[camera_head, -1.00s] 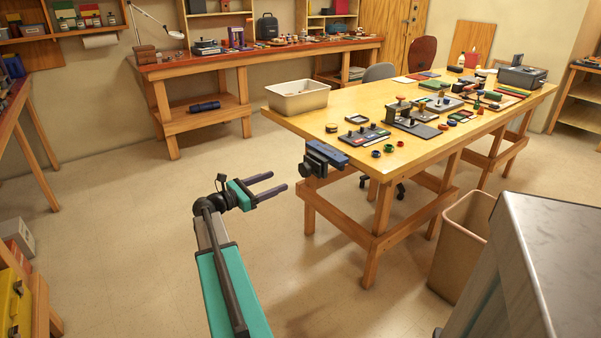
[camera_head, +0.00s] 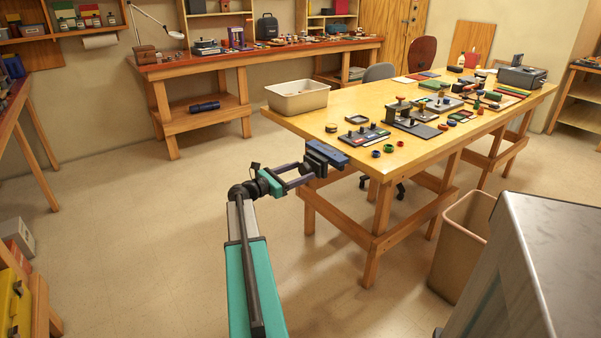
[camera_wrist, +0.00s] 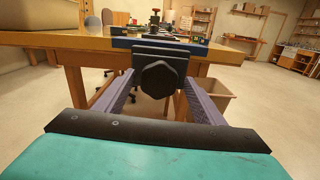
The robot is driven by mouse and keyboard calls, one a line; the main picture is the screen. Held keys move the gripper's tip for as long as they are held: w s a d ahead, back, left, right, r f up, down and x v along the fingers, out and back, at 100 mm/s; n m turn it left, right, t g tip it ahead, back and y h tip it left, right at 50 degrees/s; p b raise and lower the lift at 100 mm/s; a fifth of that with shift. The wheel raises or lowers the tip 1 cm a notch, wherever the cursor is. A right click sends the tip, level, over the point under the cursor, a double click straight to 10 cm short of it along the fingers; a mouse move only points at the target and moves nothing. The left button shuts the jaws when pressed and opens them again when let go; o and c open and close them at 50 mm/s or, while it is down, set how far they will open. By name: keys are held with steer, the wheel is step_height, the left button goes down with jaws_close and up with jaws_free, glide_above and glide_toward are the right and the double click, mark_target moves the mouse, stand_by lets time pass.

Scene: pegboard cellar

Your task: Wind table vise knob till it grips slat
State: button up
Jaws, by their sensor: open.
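The table vise (camera_head: 324,157) is fixed at the near left edge of the wooden worktable, with a blue jaw on its table side and a dark front jaw. In the wrist view its dark faceted knob (camera_wrist: 159,80) faces me, in the middle of the picture. My gripper (camera_head: 303,170) is open, with its two purple-grey fingers (camera_wrist: 117,92) reaching toward the knob, one on each side. Gaps show between the fingers and the knob. The slat cannot be made out clearly in either view.
The worktable (camera_head: 420,150) carries a white bin (camera_head: 298,97), a stamp set (camera_head: 363,136) and several small coloured rings. A tan waste bin (camera_head: 462,245) stands right of the table legs. A grey metal surface (camera_head: 530,270) fills the lower right.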

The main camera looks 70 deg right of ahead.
steer(key=shift+d, duration=0.1)
steer(key=shift+c, duration=0.4)
steer(key=c, duration=1)
steer(key=shift+s+d, duration=0.1)
steer(key=shift+f, duration=0.1)
